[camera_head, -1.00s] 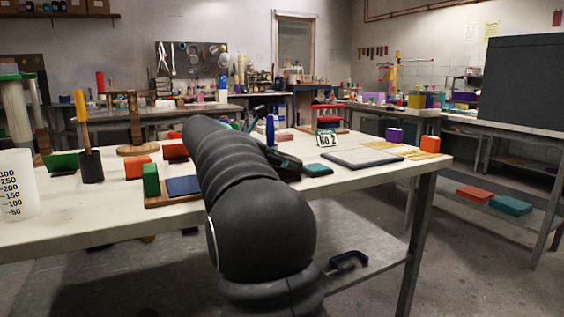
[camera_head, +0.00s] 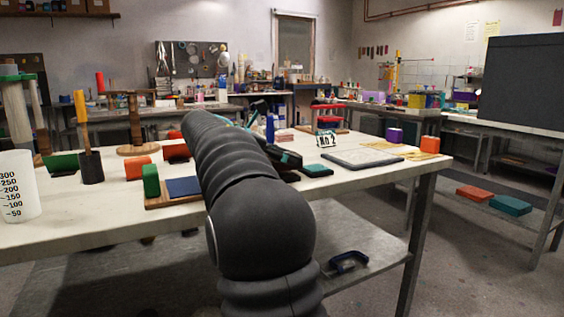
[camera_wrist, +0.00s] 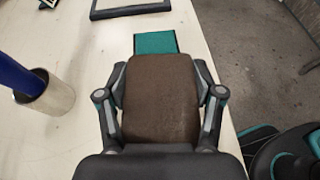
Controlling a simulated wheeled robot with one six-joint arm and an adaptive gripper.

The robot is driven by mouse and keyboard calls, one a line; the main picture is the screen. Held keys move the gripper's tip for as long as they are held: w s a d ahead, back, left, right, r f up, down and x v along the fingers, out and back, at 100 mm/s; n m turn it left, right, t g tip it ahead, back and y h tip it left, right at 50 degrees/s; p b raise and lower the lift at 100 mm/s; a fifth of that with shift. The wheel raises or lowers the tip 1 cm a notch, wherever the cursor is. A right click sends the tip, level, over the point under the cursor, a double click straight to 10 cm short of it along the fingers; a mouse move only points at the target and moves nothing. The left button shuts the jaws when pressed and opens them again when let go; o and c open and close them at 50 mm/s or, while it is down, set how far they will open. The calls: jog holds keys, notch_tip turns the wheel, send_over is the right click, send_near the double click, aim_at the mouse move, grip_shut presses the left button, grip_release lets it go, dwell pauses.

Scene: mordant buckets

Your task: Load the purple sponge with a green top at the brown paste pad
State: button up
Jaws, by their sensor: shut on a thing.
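My gripper (camera_wrist: 160,100) is shut on a dark brown block (camera_wrist: 160,97), which fills the space between the two fingers in the wrist view. Only its brown face shows there, so I cannot tell its other colours. In the head view my arm hides most of the gripper and the block. A teal pad with a dark edge (camera_wrist: 155,43) lies just beyond the block; it also shows in the head view (camera_head: 316,170). A purple block (camera_head: 395,135) stands on the far right of the table. No brown paste pad is clearly identifiable.
A grey-framed tray (camera_head: 361,160) lies beyond the teal pad. A blue rod in a metal cup (camera_wrist: 47,92) stands left of my gripper. An orange block (camera_head: 431,145) stands at the right end. The table's right edge is close to the gripper.

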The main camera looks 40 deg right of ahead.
jog(key=shift+r, duration=2.8)
jog(key=shift+s, duration=0.1)
